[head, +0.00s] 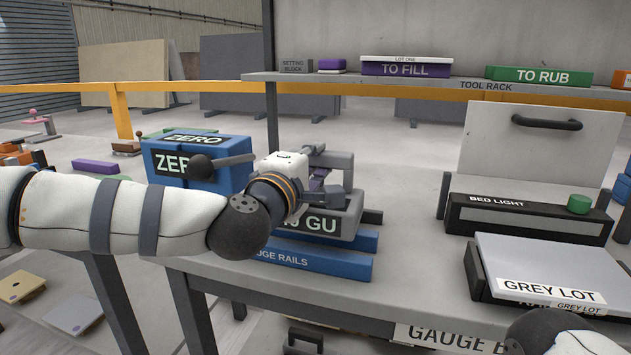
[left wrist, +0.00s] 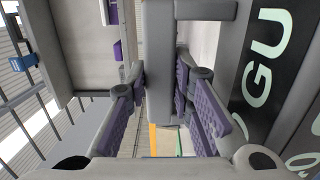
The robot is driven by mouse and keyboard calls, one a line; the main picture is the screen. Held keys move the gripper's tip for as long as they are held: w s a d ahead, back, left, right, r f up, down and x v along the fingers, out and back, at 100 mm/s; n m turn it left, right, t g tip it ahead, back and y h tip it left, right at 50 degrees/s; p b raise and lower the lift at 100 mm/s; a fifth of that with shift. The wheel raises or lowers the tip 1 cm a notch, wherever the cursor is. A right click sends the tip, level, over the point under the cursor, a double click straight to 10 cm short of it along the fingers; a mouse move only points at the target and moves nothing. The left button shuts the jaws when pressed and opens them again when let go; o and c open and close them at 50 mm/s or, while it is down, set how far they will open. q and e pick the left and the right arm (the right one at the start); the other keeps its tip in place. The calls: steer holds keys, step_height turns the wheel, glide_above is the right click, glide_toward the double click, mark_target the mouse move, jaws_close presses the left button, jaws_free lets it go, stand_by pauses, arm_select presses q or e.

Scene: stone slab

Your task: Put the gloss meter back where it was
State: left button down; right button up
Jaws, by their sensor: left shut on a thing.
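My left gripper (head: 325,192) is shut on the upright grey handle of a grey device (head: 349,212). The device has a dark label whose visible end reads "GU"; my arm hides the rest, so I cannot tell if it is the gloss meter. It sits on or just above the blue gauge rails (head: 318,260) at the table's front edge; I cannot tell if it touches them. In the left wrist view the purple finger pads stand on both sides of the grey handle (left wrist: 160,70). My right gripper is out of view.
A blue ZERO box (head: 180,165) stands left of the device, partly behind my arm. To the right are the black BED LIGHT box (head: 525,219) with a green knob and the GREY LOT slab (head: 550,262). A tool rack (head: 420,86) runs above at the back.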

arm_select(q)
steer(key=shift+s+f, duration=0.1)
steer(key=shift+f, duration=1.2)
steer(key=shift+f, duration=0.2)
steer(key=c, duration=1.4)
jaws_free()
steer(key=shift+f, duration=0.1)
